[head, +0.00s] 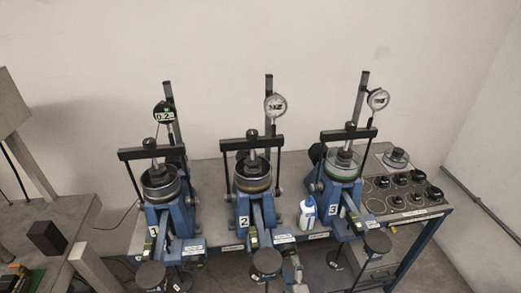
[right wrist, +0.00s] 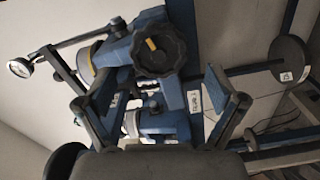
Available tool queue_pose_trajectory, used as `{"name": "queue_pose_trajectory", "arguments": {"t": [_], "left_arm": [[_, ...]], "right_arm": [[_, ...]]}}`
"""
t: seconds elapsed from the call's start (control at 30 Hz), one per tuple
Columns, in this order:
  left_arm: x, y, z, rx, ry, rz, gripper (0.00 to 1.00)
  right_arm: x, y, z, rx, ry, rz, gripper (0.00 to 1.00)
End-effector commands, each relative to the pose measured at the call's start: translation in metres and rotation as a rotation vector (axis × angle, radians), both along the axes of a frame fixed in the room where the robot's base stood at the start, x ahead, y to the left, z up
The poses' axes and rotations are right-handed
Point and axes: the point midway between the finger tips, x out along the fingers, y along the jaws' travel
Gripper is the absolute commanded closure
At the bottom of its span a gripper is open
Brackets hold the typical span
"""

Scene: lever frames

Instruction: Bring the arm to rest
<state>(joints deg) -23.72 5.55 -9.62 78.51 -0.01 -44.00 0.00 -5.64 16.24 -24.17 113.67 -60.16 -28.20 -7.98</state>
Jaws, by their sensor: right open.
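My right gripper (head: 293,268) shows small at the bottom of the head view, in front of the bench between lever frames 2 and 3. In the right wrist view its two dark fingers (right wrist: 160,92) are spread apart with nothing held between them. Beyond them are blue frame parts, a black knob (right wrist: 159,50) and a round dial gauge (right wrist: 20,67); the view is tilted. In the head view stand lever frame 1 (head: 164,215), lever frame 2 (head: 243,208) and lever frame 3 (head: 336,194), all blue. My left gripper is not in view.
Round weight hangers (head: 266,261) jut out at the front. Another table (head: 45,215) stands at the left.

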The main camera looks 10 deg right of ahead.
Motion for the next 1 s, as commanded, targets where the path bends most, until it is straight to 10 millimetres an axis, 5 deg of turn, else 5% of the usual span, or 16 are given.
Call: {"name": "queue_pose_trajectory", "arguments": {"t": [0.17,0.37,0.5,0.7,0.83,1.0], "left_arm": [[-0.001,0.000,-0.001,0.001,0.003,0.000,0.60],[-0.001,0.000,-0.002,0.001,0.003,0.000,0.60],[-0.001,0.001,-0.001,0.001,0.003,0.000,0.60],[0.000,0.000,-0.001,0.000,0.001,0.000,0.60],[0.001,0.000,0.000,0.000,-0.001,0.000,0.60],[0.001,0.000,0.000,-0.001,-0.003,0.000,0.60]], "right_arm": [[-0.003,-0.009,-0.033,0.052,0.084,-0.031,0.06],[-0.043,-0.041,-0.167,0.284,0.427,-0.186,0.06],[-0.106,-0.059,-0.267,0.474,0.697,-0.345,0.06],[-0.224,-0.065,-0.376,0.728,1.035,-0.600,0.06],[-0.289,-0.059,-0.413,0.849,1.182,-0.736,0.06],[-0.331,-0.054,-0.432,0.929,1.272,-0.829,0.06]]}}
